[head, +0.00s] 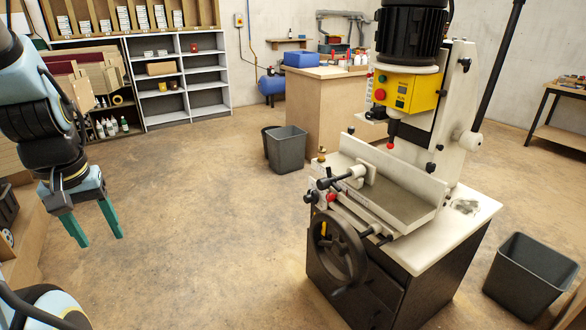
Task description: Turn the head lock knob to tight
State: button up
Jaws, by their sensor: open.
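A milling or drilling machine (402,160) stands right of centre in the head view, with a black motor, a yellow control box (407,91) and a pale column. A pale round fitting with a dark tip (472,141) is lower down. I cannot tell which of these is the head lock knob, nor whether it is tight. My gripper (102,241) hangs at the far left, its two green fingers apart and empty. It is well away from the machine and touches nothing.
The machine's black handwheel (338,250) juts out at its front. Grey bins (287,149) stand behind it and at the lower right (525,277). A workbench (320,115) and shelves (181,85) line the back. The floor between my gripper and the machine is clear.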

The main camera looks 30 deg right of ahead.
aim_at(466, 61)
jog(key=l+z, duration=0.1)
jog(key=z, duration=1.3)
